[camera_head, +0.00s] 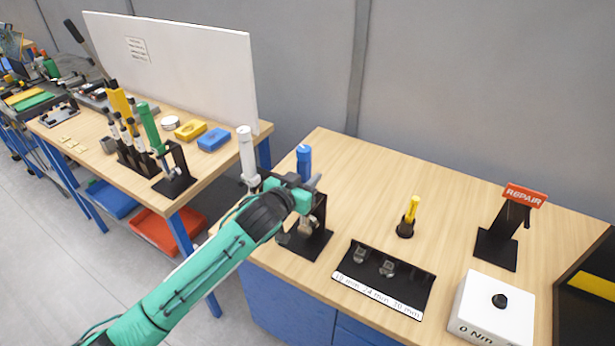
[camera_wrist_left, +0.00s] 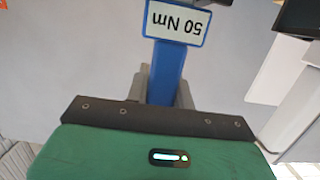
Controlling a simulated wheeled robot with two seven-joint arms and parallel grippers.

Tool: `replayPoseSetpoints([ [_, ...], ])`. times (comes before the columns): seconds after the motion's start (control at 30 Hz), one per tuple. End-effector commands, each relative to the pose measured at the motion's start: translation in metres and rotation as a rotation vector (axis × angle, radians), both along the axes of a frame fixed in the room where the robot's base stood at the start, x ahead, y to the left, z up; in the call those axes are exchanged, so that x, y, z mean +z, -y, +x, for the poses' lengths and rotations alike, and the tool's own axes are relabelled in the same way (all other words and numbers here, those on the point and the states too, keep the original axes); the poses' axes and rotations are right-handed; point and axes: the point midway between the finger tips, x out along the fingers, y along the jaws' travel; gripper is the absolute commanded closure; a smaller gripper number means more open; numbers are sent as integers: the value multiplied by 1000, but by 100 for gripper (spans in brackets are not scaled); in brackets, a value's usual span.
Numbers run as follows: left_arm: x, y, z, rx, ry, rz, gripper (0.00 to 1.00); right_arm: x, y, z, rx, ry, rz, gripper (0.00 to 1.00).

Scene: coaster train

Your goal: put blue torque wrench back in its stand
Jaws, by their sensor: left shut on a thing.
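The blue torque wrench (camera_head: 304,158) stands roughly upright in the head view, its blue end showing above my left gripper (camera_head: 306,186). In the left wrist view the blue wrench (camera_wrist_left: 168,75) carries an upside-down "50 Nm" label and sits between the fingers of my left gripper (camera_wrist_left: 162,90), which is shut on it. A black stand (camera_head: 316,243) is on the wooden table just below the gripper. My gripper and arm hide part of the stand and the wrench's lower part, so I cannot tell whether the wrench is seated. My right gripper is out of view.
A white-grey tool (camera_head: 248,155) stands upright left of my gripper. A black socket tray (camera_head: 405,285), a yellow-handled tool (camera_head: 411,210), a REPAIR stand (camera_head: 497,248) and a white 0 Nm box (camera_head: 490,318) are to the right. The table's back part is clear.

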Motion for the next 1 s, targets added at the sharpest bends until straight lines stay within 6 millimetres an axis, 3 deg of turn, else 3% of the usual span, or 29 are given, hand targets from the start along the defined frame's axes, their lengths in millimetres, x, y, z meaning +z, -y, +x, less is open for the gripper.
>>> replayPoseSetpoints([
  [0.63,-6,0,0,-1,4,-3,100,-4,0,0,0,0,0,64],
  [0.67,-6,0,0,-1,4,-3,75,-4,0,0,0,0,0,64],
  [0.77,-6,0,0,0,3,-2,55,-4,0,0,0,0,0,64],
  [0.8,-7,0,0,0,2,-2,51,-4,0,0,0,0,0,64],
  [1.0,-11,0,0,1,-5,2,51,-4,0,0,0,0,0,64],
])
